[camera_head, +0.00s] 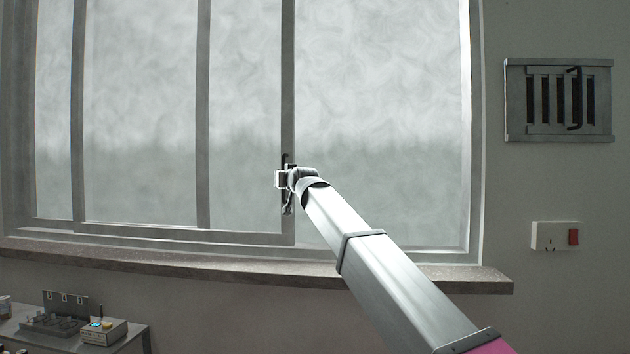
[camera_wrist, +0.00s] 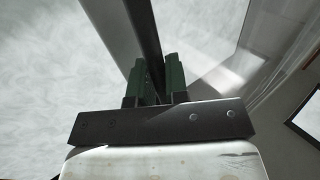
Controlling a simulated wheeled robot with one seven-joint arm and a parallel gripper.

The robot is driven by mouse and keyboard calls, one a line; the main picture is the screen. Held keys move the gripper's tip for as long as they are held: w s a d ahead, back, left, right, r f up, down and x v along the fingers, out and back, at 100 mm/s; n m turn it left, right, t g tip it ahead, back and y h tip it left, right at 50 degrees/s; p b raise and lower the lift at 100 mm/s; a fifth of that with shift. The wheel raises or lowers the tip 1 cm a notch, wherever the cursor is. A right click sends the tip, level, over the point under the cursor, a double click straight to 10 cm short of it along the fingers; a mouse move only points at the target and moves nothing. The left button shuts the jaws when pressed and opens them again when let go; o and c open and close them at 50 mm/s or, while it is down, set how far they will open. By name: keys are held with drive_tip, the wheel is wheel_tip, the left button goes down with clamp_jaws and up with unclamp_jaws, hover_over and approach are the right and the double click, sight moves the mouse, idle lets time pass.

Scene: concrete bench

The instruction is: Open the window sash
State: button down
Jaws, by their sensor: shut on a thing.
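The window sash (camera_head: 203,115) is a grey metal frame with frosted panes on the left part of the window in the head view. Its right upright (camera_head: 288,80) carries a dark vertical handle (camera_head: 286,160). My gripper (camera_head: 282,180) is at that handle, with my arm reaching in from the lower right. In the wrist view my gripper (camera_wrist: 155,80) has its two green fingers on either side of a dark bar, the handle (camera_wrist: 146,40), and is shut on it. The fingers hide part of the handle. Clear frosted pane shows right of the sash upright.
A stone sill (camera_head: 250,270) runs below the window. A slatted metal vent (camera_head: 520,100) and a white socket with a red switch (camera_head: 545,236) are on the right wall. A small bench (camera_head: 135,338) with devices stands at the lower left.

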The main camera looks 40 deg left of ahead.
approach(235, 178)
drive_tip(key=x, duration=0.4)
drive_tip(key=shift+w+a, duration=0.1)
drive_tip(key=shift+a, duration=0.15)
drive_tip(key=c, duration=1.1)
unclamp_jaws()
drive_tip(key=shift+c, duration=0.2)
drive_tip(key=shift+d, duration=0.1)
drive_tip(key=v, duration=1)
drive_tip(key=shift+d, duration=0.3)
